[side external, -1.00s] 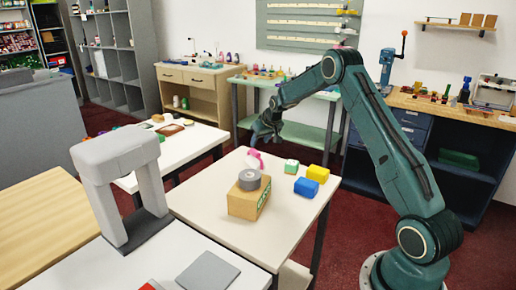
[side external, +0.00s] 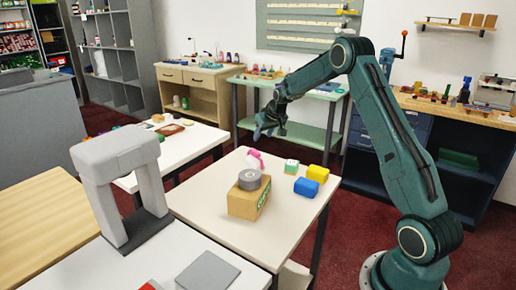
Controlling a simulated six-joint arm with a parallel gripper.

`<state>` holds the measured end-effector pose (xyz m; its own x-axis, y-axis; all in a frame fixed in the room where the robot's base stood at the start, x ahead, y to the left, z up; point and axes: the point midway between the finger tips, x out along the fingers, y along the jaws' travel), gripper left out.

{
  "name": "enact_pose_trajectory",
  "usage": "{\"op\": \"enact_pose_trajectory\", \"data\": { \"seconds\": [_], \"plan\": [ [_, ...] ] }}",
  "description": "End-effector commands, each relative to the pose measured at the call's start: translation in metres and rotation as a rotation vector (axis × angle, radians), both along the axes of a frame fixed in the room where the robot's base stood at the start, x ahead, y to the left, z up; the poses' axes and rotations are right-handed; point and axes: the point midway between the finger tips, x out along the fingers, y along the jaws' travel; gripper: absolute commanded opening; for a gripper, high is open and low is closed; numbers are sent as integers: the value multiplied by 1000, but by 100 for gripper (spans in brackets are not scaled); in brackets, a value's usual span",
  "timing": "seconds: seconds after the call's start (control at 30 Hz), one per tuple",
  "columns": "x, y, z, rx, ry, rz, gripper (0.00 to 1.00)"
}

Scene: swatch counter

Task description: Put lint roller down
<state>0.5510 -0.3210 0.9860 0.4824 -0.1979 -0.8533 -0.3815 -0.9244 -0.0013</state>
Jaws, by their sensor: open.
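A small pink thing, which looks like the lint roller (side external: 255,159), rests on the white table (side external: 290,225) near its far edge, behind the grey roll. It is too small to make out in detail. My gripper (side external: 267,130) is above and slightly right of it, apart from it, with its fingers pointing down. The gripper is open and nothing shows between its fingers.
A grey roll (side external: 250,179) sits on a cardboard box (side external: 246,202). The table's front right is clear. A grey arch-shaped stand (side external: 118,158) is at left.

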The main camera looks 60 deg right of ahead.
Motion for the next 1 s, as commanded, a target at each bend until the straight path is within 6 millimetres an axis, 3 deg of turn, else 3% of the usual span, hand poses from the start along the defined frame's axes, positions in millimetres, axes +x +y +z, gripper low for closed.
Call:
{"op": "enact_pose_trajectory", "data": {
  "seconds": [0.17,0.37,0.67,1.0],
  "plan": [
    [-1,5,6,-1,-1,5,45],
    [-7,30,33,-2,1,29,45],
    [-42,102,99,-3,11,93,45],
    [-109,185,157,-2,22,172,45]
  ]
}}
